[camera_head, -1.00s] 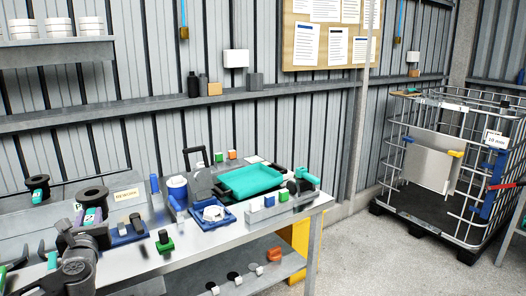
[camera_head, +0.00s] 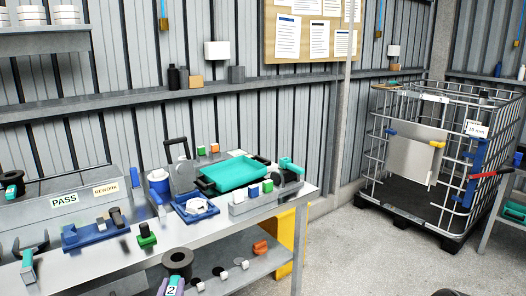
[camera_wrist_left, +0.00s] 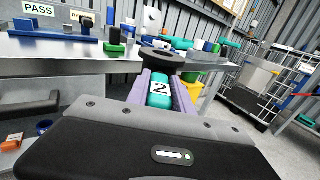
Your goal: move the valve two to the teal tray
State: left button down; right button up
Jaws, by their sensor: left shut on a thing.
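Valve two has a teal body with a white "2" label and a dark round handwheel (camera_head: 177,261). My left gripper (camera_head: 172,287) is shut on it, at the bottom of the head view, in front of the table edge. In the left wrist view the valve's teal body (camera_wrist_left: 160,88) is between the purple fingers, with the handwheel beyond them. The teal tray (camera_head: 236,174) lies at the right end of the table, beyond and to the right of the gripper. Its visible inside looks empty. My right gripper is not in view.
A grey bin (camera_head: 251,204) with coloured blocks stands in front of the tray. A lower shelf (camera_head: 217,272) holds small parts. Another handwheel valve (camera_head: 12,183) is at far left.

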pick_arm(q)
jog(key=shift+m+h, duration=0.4)
jog(key=shift+h, duration=0.2)
jog(key=d, duration=0.1)
jog(key=d+f, duration=0.1)
jog(key=d, duration=0.1)
jog(key=shift+s+d+f, duration=0.15)
jog(key=shift+d+f, duration=0.2)
jog(key=shift+d, duration=0.05)
jog(key=s, duration=0.1)
jog(key=s+r, duration=0.2)
jog(key=s, duration=0.1)
